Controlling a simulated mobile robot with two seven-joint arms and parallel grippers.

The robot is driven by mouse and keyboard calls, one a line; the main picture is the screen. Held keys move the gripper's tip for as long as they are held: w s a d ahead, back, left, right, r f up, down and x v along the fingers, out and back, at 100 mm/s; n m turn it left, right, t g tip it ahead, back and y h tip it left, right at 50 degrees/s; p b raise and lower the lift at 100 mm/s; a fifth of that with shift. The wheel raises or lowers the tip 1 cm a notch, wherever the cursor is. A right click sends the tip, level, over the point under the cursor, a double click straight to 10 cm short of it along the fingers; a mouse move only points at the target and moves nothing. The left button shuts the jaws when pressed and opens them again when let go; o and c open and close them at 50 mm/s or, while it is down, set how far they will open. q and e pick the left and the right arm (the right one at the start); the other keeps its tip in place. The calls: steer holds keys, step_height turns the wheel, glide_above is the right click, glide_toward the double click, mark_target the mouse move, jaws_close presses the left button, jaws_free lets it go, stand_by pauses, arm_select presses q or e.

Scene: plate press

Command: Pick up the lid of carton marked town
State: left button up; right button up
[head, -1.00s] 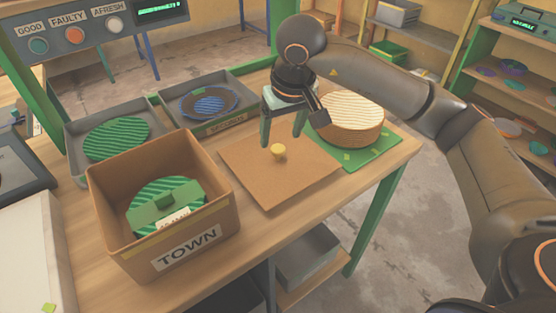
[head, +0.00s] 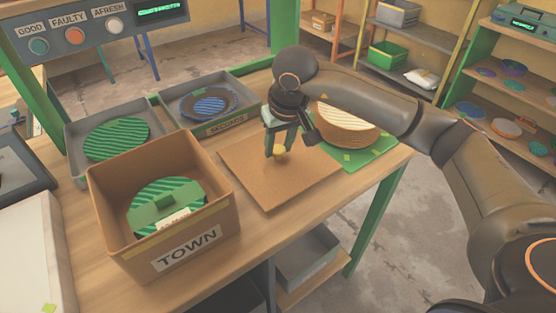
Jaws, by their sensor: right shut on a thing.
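The carton marked TOWN (head: 187,250) stands open on the bench at the front left. A green striped plate (head: 187,191) with a green band and a paper label lies inside it. The lid, a flat square brown board (head: 264,187) with a yellow knob (head: 279,153), lies flat on the bench to the right of the carton. My right gripper (head: 279,152) points down over the middle of the lid, shut on the yellow knob. The fingers partly hide the knob. The lid appears to rest on the bench. My left gripper is not in view.
Behind the carton, a grey tray (head: 74,152) holds a green striped plate, and the SECONDS tray (head: 246,118) holds a blue striped plate. A round wooden-coloured stack (head: 347,127) stands on a green mat (head: 368,157) close to the right of the lid.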

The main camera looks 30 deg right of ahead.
jaws_close()
stand_by(0.5)
